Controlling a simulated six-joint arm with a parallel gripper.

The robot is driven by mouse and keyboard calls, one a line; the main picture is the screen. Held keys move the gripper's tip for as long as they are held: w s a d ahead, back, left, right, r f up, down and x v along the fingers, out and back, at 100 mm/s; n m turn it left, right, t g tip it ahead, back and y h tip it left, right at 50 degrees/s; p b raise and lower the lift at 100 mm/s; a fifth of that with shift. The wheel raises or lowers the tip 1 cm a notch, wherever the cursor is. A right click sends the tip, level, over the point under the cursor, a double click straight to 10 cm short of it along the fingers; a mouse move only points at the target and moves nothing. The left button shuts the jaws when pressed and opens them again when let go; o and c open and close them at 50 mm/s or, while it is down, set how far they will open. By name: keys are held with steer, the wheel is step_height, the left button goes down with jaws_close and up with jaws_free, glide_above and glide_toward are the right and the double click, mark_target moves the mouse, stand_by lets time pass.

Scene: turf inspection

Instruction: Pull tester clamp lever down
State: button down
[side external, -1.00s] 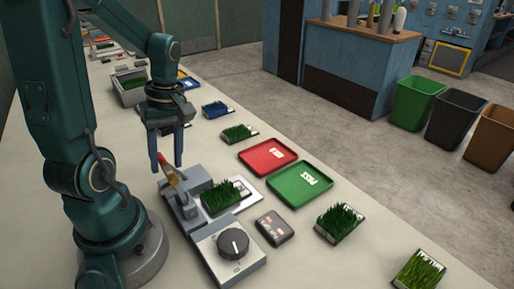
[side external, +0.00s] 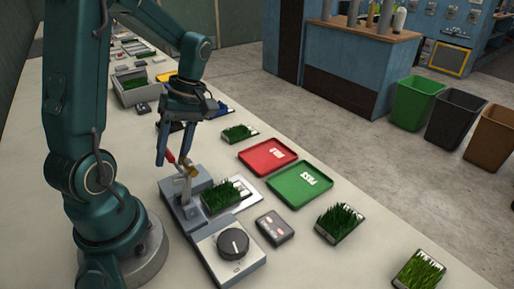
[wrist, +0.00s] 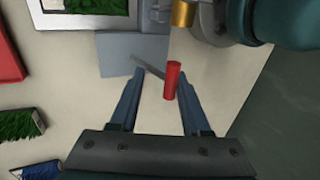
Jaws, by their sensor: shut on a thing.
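The tester (side external: 215,235) is a grey block with a black dial, standing on the bench in the side view. Its clamp lever (side external: 186,188) rises steeply from the rear part and has a red handle (side external: 170,157). My gripper (side external: 175,162) points down over it, its blue fingers on either side of the handle, shut on the lever. In the wrist view the red handle (wrist: 172,80) lies between the fingers, close to the right one; contact on the left side is not clear there. A turf sample (side external: 224,196) sits on the tester beside the lever.
A red tray (side external: 267,157) and a green tray (side external: 300,185) lie right of the tester. A small dark box (side external: 275,228) sits beside it. More turf samples (side external: 340,222) stand along the bench. A grey bin (side external: 133,88) is farther back.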

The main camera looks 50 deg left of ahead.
steer(key=w+g, duration=0.1)
steer(key=g, duration=0.1)
steer(key=shift+w+g, duration=0.15)
steer(key=shift+g, duration=0.25)
steer(key=shift+w+g, duration=0.9)
steer(key=shift+g, duration=0.5)
steer(key=shift+c, duration=2.1)
jaws_free()
steer(key=shift+w, duration=0.1)
